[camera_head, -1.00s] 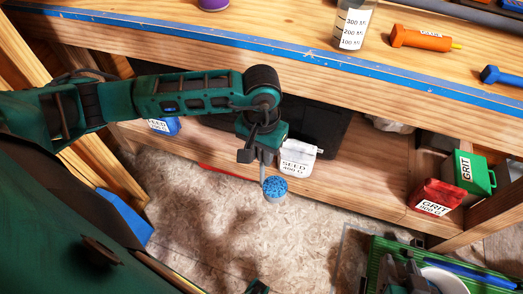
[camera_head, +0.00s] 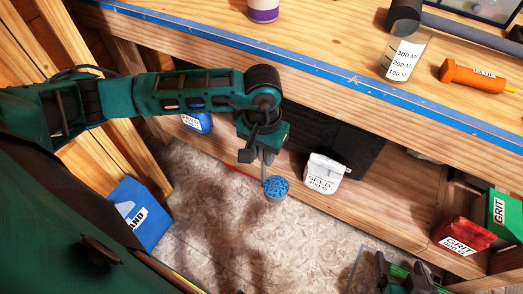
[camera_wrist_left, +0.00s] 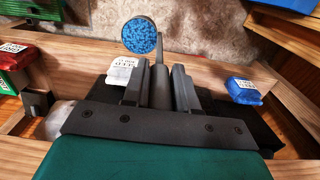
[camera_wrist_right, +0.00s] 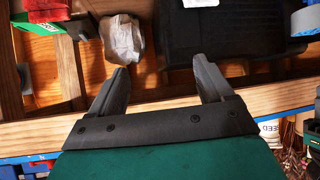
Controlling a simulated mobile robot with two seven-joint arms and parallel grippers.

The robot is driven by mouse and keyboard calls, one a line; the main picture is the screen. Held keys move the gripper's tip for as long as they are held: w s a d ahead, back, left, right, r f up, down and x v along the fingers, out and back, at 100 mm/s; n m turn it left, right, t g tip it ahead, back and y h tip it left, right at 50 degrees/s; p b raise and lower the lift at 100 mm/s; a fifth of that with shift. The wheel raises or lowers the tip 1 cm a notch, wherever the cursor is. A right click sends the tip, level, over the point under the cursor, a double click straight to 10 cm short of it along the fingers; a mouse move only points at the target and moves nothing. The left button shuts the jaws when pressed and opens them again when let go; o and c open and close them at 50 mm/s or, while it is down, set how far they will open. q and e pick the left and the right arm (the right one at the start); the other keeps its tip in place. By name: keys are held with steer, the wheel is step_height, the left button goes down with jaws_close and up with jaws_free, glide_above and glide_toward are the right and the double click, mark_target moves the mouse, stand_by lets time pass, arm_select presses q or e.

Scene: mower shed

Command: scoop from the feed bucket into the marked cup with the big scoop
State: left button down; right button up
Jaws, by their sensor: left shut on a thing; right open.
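My left gripper (camera_head: 262,158) is shut on the handle of the big scoop (camera_head: 276,188). The scoop holds blue granules and hangs over the floor in front of the bench. In the left wrist view the scoop's round bowl (camera_wrist_left: 140,36) is full of blue granules, beyond the fingers (camera_wrist_left: 160,72). The marked cup (camera_head: 405,58), clear with 100, 200 and 300 marks, stands upright on the bench top at the right, apart from the scoop. My right gripper (camera_head: 400,274) is low at the right; its fingers (camera_wrist_right: 164,82) are open and empty. I cannot make out the feed bucket.
A dark mallet head (camera_head: 404,16) is behind the cup, with an orange tool (camera_head: 474,76) to its right. A purple-labelled container (camera_head: 263,10) stands left on the bench.

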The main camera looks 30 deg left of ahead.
steer(key=shift+o, duration=0.7)
step_height(320, 180, up, 2)
steer(key=shift+r+p, duration=0.15)
steer(key=shift+p, duration=0.4)
steer(key=shift+o, duration=0.9)
